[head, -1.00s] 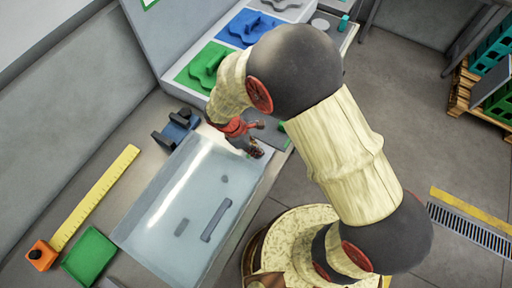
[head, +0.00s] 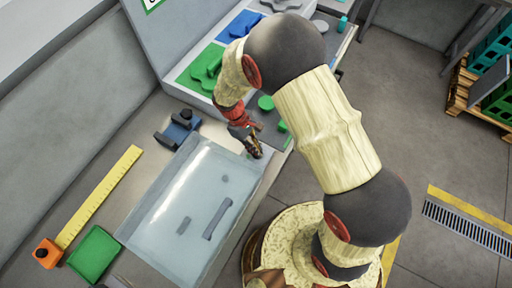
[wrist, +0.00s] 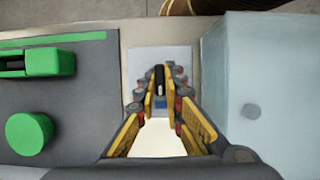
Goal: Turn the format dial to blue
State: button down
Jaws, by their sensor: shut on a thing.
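In the wrist view, my gripper (wrist: 160,88) points at a pale plate (wrist: 142,60) between the dark panel and the glassy cover. Its yellow-padded fingers are shut on a narrow dark knob, which looks like the format dial (wrist: 159,76). A small blue patch (wrist: 160,102) shows between the fingers, below the knob's dark top. The rest of the dial and any other colour marks are hidden by the fingers. In the head view, my gripper (head: 254,150) is at the upper right corner of the glassy cover, and the dial cannot be made out there.
The glassy cover (head: 172,225) lies beside the gripper. A round green knob (wrist: 29,133) and a green block (wrist: 50,62) stand on the dark panel. Green (head: 187,77) and blue (head: 229,33) pads, a blue-black fixture (head: 171,139) and a yellow ruler (head: 100,195) lie around.

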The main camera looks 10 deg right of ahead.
dwell(0.4)
jog(key=c, duration=1.9)
grip_release()
jog(key=shift+r, duration=0.1)
jog(key=v, duration=1.1)
jog(key=shift+r, duration=0.4)
jog(key=shift+w+a, duration=0.1)
jog(key=shift+w, duration=0.05)
jog(key=s+d+r+m+t+y+b, duration=0.3)
jog(key=s+d+r+m+t+b, duration=0.4)
jog(key=s+d+r, duration=0.8)
notch_tip(320, 180, up, 4)
jog(key=d+m+t, duration=0.1)
jog(key=m, duration=0.2)
jog(key=shift+s+f+m+y, duration=0.15)
jog(key=shift+s+m+y, duration=0.1)
jog(key=shift+m+y, duration=0.05)
